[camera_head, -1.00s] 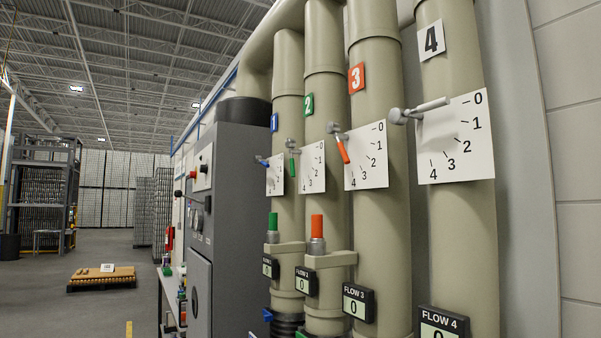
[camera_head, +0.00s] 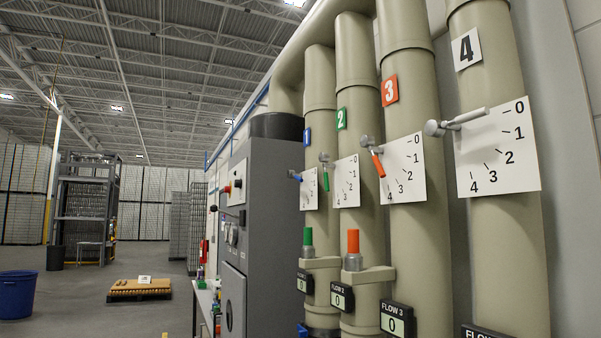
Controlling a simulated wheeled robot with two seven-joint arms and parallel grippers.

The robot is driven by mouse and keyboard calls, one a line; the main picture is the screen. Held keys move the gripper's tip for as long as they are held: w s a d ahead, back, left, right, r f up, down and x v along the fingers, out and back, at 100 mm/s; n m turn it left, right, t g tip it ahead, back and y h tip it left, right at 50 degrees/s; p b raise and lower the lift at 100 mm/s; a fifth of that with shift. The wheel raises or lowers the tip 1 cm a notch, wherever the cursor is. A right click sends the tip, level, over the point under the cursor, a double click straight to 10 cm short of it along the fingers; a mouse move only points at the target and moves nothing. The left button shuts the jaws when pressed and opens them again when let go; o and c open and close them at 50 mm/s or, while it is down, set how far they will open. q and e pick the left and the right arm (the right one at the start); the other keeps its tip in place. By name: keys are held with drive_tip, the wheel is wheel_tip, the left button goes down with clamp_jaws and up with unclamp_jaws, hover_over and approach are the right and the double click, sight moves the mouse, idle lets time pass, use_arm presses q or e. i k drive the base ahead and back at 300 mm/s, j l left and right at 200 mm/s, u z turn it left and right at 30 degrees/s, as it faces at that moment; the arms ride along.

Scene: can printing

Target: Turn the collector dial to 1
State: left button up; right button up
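Several beige pipes stand on the right, each with a number tag and a white dial plate marked 0 to 4. The pipe 4 dial plate (camera_head: 500,160) has a pale grey lever (camera_head: 462,121) pointing right, near the 0 mark. The pipe 3 dial plate (camera_head: 405,165) has an orange lever (camera_head: 378,163) pointing down and slightly right. The pipe 2 plate (camera_head: 348,182) has a green lever (camera_head: 326,179) hanging down. The pipe 1 plate (camera_head: 309,190) has a blue lever (camera_head: 295,177). No dial is labelled collector. Neither gripper is in view.
A grey cabinet (camera_head: 258,190) with knobs stands left of the pipes, beside a small bench (camera_head: 204,302). A wooden pallet (camera_head: 139,290), a blue bin (camera_head: 16,293) and a rack (camera_head: 83,205) stand left. The floor between is largely clear.

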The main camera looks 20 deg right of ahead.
sight(238, 183)
drive_tip(key=i+z, duration=0.1)
drive_tip(key=i, duration=0.5)
drive_tip(key=i+j+z, duration=0.15)
drive_tip(key=i, duration=0.4)
drive_tip(key=i+j+z, duration=0.1)
drive_tip(key=i, duration=0.5)
drive_tip(key=j, duration=0.1)
